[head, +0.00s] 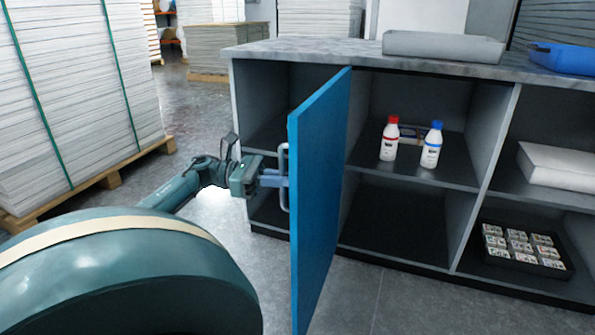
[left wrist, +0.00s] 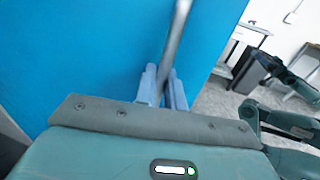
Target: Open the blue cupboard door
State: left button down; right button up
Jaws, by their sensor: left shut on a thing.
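The blue cupboard door (head: 322,190) stands swung out from the cupboard, seen nearly edge-on, with the shelves behind it exposed. Its grey bar handle (head: 283,160) is on the door's left face. My left gripper (head: 280,181) is shut on the handle at about its middle. In the left wrist view the two pale blue fingers (left wrist: 163,92) sit on either side of the grey handle (left wrist: 180,35), with the blue door (left wrist: 80,60) close behind.
The cupboard's grey top (head: 310,50) carries a grey tray (head: 443,46) and a blue tray (head: 565,57). A red-capped bottle (head: 390,140) and a blue-capped bottle (head: 431,147) stand on a shelf. A paper stack on a pallet (head: 95,185) stands at left. Floor (head: 200,115) is clear between.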

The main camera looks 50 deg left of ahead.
pick_arm(q)
jog(key=shift+s+a, duration=0.1)
pick_arm(e)
jog(key=shift+s+f, duration=0.1)
pick_arm(q)
jog(key=c, duration=1.8)
grip_release()
jog(key=shift+c, duration=0.2)
jog(key=shift+a, duration=0.1)
pick_arm(e)
jog(key=shift+r, duration=0.2)
pick_arm(q)
jog(key=p+v, duration=0.1)
jog(key=v, duration=1.2)
pick_arm(e)
jog(key=shift+d+f, duration=0.1)
jog(key=shift+r, duration=0.25)
